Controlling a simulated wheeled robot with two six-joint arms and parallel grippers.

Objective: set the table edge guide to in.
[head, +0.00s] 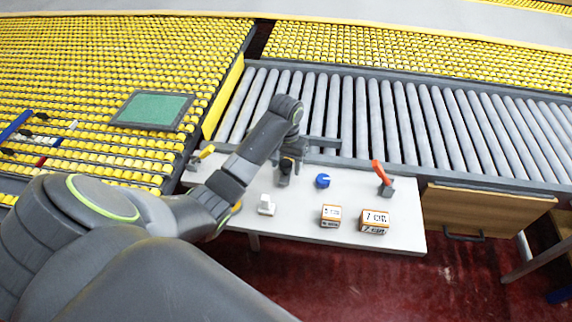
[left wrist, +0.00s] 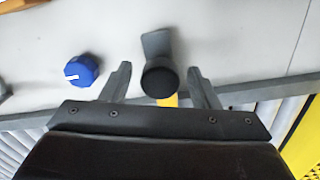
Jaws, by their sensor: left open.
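My left gripper (head: 290,160) reaches down over the white table near its roller-side edge. In the left wrist view its two fingers (left wrist: 160,85) are apart and open. A black round knob (left wrist: 159,78) on a grey bracket (left wrist: 157,43) sits between the fingertips, with gaps on both sides. A bit of yellow shows just behind the knob. In the head view this dark part (head: 285,170) is partly covered by the gripper. I cannot tell for certain that it is the edge guide, and no in or out marking is readable. My right gripper is not in view.
A blue knob (head: 322,181) with a white mark, a red-orange lever (head: 380,171), a white switch (head: 266,205) and two labelled boxes (head: 331,215) (head: 374,221) are on the table. A yellow-handled part (head: 204,153) is at its left end. Grey rollers (head: 400,120) run behind.

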